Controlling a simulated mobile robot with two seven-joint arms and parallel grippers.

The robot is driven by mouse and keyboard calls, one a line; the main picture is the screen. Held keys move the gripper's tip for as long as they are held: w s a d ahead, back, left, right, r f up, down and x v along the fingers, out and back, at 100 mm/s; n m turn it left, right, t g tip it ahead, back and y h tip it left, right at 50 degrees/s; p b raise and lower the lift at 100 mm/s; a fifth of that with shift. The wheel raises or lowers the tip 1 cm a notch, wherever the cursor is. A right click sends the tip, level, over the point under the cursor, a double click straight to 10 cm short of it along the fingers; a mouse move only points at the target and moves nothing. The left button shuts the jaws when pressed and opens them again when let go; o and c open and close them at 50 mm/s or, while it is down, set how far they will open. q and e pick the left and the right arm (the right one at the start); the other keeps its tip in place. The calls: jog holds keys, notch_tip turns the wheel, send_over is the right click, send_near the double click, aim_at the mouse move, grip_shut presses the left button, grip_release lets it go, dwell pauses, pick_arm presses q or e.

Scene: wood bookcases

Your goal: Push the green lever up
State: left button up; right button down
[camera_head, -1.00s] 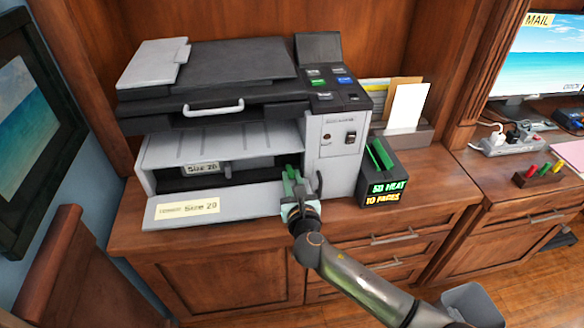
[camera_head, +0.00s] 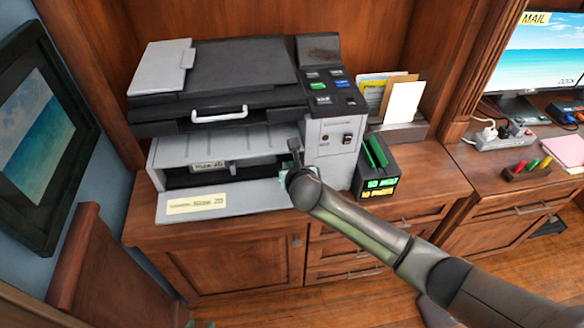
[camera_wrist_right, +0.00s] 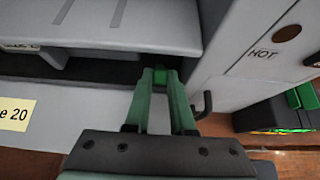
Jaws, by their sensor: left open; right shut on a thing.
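The green lever (camera_wrist_right: 160,76) shows in the right wrist view as a small green piece between my right gripper's fingertips, in front of the dark opening of the printer (camera_head: 235,150). My right gripper (camera_wrist_right: 161,78) is shut on it with two green fingers. In the head view my right gripper (camera_head: 287,180) is at the right end of the opening, and its wrist mostly hides the fingers and the lever. My left gripper (camera_head: 203,324) only just shows at the bottom edge, open and away from the printer.
Right of the printer stands a black box with green slots (camera_head: 375,165); it is close to my right wrist. A paper holder (camera_head: 400,125) stands behind it. A grey front panel (camera_head: 240,198) lies below the opening. A framed picture (camera_head: 45,140) hangs at the left.

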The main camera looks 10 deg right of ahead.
jog(key=shift+w, duration=0.1)
dwell(0.5)
jog(key=c, duration=0.8)
grip_release()
jog(key=shift+o, duration=0.2)
jog(key=shift+r, duration=0.1)
jog(key=v, duration=1.2)
jog(key=shift+r, duration=0.25)
